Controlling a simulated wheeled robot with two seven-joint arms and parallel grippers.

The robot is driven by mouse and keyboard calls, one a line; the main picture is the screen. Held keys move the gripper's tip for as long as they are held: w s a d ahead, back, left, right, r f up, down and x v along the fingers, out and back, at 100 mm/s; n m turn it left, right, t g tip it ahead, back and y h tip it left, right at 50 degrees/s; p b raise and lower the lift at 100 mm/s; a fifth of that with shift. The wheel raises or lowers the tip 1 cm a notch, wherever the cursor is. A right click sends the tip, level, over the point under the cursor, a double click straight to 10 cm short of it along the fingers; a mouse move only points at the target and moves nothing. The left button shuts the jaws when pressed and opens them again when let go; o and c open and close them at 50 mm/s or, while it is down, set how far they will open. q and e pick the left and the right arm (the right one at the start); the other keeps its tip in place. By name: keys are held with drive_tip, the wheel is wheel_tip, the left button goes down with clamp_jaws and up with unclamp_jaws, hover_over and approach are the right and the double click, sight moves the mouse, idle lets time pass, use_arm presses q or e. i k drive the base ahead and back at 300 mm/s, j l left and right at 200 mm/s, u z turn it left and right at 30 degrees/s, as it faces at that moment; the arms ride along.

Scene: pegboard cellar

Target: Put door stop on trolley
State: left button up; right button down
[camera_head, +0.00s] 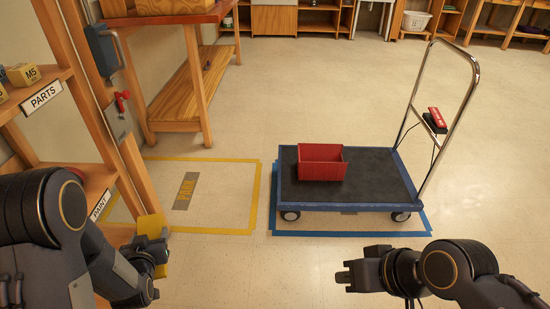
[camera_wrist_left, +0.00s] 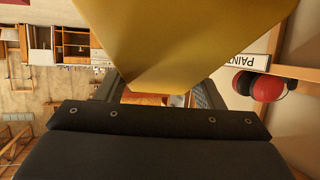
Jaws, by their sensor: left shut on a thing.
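The door stop (camera_head: 151,226) is a yellow wedge. My left gripper (camera_head: 155,250) is shut on it, beside the shelf at the left of the head view. In the left wrist view the door stop (camera_wrist_left: 185,40) is large and close, filling the upper middle. The trolley (camera_head: 378,186) has a dark flat deck with a blue edge and a chrome handle on its right. It stands on the floor right of centre, away from my left gripper. My right gripper (camera_head: 346,275) is in front of the trolley, with no object visible at it; its finger opening is unclear.
A red open bin (camera_head: 320,170) stands on the left-middle of the deck; bare deck shows behind and right of it. A red and black device (camera_head: 435,121) is on the handle. Blue tape surrounds the trolley; a yellow-taped floor area (camera_head: 222,200) lies left. A wooden shelf (camera_head: 75,100) stands at left.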

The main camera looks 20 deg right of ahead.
sight(369, 172)
drive_tip(key=i+l+z, duration=0.1)
drive_tip(key=l, duration=0.4)
drive_tip(key=i+l, duration=0.25)
drive_tip(key=l, duration=0.25)
drive_tip(key=i+l+z, duration=0.15)
drive_tip(key=l, duration=0.35)
drive_tip(key=i+l+z, duration=0.1)
drive_tip(key=l, duration=0.35)
drive_tip(key=i+l, duration=0.3)
drive_tip(key=l, duration=0.15)
drive_tip(key=i+l+z, duration=0.15)
drive_tip(key=l, duration=0.3)
drive_tip(key=i+l+z, duration=0.1)
drive_tip(key=i+l, duration=0.5)
drive_tip(key=l, duration=0.25)
drive_tip(key=k+z, duration=0.05)
